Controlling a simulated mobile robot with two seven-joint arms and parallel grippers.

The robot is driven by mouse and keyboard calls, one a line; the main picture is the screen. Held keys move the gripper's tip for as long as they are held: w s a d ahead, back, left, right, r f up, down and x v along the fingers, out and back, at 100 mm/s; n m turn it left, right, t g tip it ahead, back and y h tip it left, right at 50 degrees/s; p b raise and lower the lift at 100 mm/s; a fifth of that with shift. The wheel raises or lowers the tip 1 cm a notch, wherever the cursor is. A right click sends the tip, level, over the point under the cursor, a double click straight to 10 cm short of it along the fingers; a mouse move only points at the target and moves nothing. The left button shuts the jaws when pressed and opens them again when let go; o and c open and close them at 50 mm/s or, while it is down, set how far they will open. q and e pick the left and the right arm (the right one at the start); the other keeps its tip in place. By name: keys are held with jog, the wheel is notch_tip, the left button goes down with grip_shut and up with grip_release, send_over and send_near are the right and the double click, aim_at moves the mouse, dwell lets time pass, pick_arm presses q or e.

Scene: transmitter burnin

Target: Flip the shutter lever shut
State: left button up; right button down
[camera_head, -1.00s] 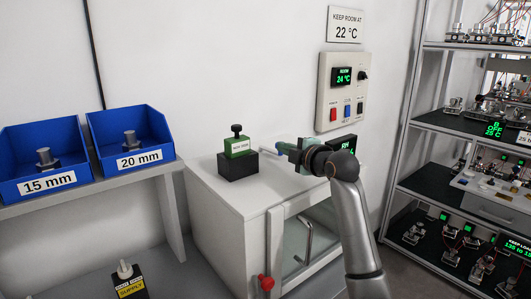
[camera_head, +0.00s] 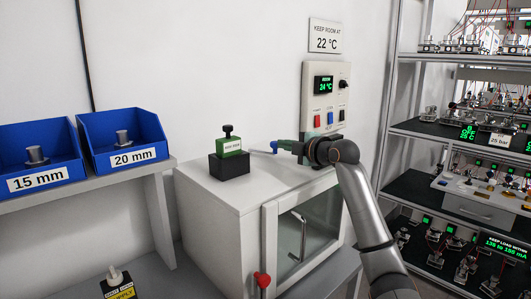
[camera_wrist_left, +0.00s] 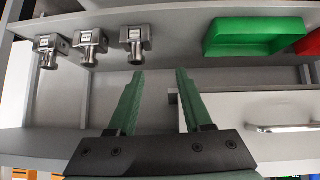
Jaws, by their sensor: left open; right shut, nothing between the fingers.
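A thin grey rod (camera_head: 261,151) with a blue piece (camera_head: 275,146) at its right end shows above the top of the white cabinet; I cannot tell for sure whether it is the shutter lever. My right gripper (camera_head: 286,146) has green fingers and is shut, with nothing seen held, close beside the blue piece; touching or apart is unclear. A red-knobbed lever (camera_head: 262,279) stands at the cabinet's lower front. My left gripper (camera_wrist_left: 157,98) is open and empty in the left wrist view, and is outside the head view.
The white cabinet (camera_head: 228,203) has a glass door with a handle and carries a green-and-black block (camera_head: 230,160). A control panel (camera_head: 323,100) is on the wall. Blue bins (camera_head: 152,146) stand left. The left wrist view shows metal fittings (camera_wrist_left: 90,41) and a green bin (camera_wrist_left: 255,38).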

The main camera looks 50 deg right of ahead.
pick_arm(q)
jog(key=shift+f, duration=0.15)
pick_arm(e)
jog(key=shift+d, duration=0.4)
